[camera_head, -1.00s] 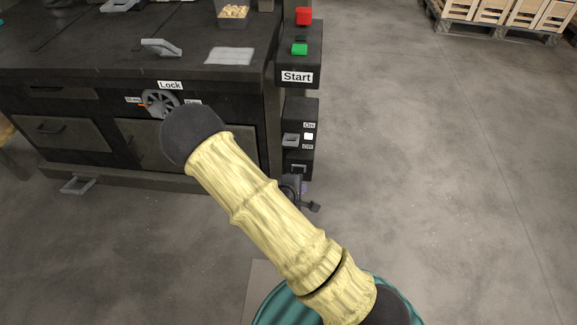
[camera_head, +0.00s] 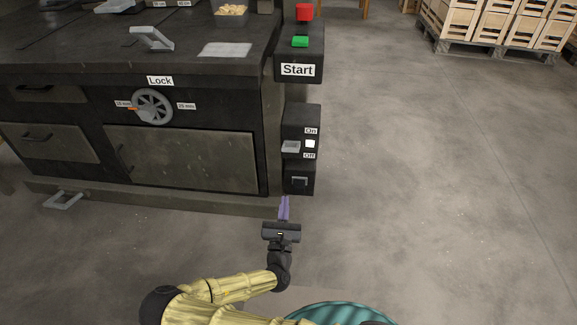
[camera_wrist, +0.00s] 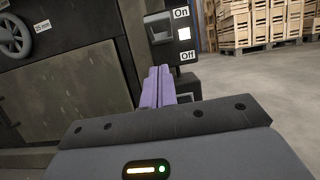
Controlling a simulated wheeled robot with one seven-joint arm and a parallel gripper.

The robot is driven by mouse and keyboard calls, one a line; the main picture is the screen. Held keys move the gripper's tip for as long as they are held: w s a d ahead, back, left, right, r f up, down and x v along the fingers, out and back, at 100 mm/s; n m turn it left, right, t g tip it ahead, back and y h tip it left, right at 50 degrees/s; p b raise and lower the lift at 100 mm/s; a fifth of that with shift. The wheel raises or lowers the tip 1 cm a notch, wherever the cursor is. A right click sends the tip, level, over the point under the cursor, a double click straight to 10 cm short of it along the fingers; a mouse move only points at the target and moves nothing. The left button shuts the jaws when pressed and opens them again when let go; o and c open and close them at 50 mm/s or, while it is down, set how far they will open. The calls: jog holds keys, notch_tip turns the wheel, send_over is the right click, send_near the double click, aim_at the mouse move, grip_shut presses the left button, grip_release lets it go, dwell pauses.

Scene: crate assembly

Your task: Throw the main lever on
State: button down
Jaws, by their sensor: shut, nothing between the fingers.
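The main lever (camera_head: 291,147) is a light grey handle on the dark switch box (camera_head: 300,120) at the bench's right end. In the wrist view the lever (camera_wrist: 157,28) shows at the top, left of the white square (camera_wrist: 184,33). The lever appears to stick outward; I cannot tell its exact setting. My gripper (camera_head: 284,204) has slim purple fingers, shut and empty, below and in front of the box. In the wrist view its fingers (camera_wrist: 158,86) point toward the box's lower part.
A Start panel (camera_head: 298,69) with green and red buttons is above the switch box. The bench (camera_head: 185,160) with a Lock wheel (camera_head: 152,107) stands to the left. A grey pedal (camera_head: 63,200) is near the floor. The floor to the right is clear; wooden crates (camera_head: 490,30) stand behind.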

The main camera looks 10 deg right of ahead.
jog(key=shift+w, duration=0.1)
jog(key=r+b+x, duration=0.1)
jog(key=b+x, duration=0.1)
jog(key=x, duration=0.4)
jog(key=s+r+b+x, duration=0.1)
jog(key=b+x, duration=0.2)
jog(key=x, duration=0.3)
jog(key=shift+w+r+b, duration=0.35)
jog(key=shift+r, duration=0.05)
jog(key=shift+r, duration=0.1)
